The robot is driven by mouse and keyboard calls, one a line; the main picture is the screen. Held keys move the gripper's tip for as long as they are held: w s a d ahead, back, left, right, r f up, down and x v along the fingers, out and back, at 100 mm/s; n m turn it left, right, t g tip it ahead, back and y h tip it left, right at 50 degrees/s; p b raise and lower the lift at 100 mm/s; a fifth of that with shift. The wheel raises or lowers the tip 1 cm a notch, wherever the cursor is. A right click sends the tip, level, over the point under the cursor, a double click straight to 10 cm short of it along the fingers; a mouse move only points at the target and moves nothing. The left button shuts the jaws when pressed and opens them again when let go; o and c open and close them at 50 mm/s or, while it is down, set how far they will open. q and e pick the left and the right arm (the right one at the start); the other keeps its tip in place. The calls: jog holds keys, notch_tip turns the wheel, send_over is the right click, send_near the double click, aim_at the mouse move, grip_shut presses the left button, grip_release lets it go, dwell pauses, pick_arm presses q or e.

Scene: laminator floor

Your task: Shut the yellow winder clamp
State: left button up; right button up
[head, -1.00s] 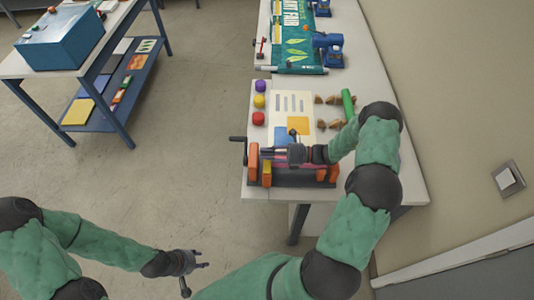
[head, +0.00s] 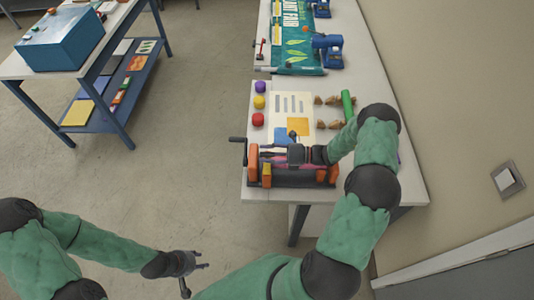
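The winder (head: 290,182) sits at the near end of the long white table, with orange end stands, a dark base and a crank at its left. A small yellow part (head: 267,175), which looks like the yellow clamp, is at its left front; I cannot tell whether it is open or shut. My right gripper (head: 282,154) reaches in from the right, low over the winder's roller. Its fingers blend with the dark and pink parts there, so its opening and any contact are unclear. My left gripper (head: 196,278) is open and empty over the floor at lower left.
Red, yellow and purple balls (head: 259,102) stand beside a printed sheet (head: 292,105) behind the winder. Brown pieces and a green cylinder (head: 348,104) lie to the right. A banner (head: 298,45) and blue devices are farther back.

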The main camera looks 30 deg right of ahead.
jog(key=v, duration=1.2)
dwell(0.6)
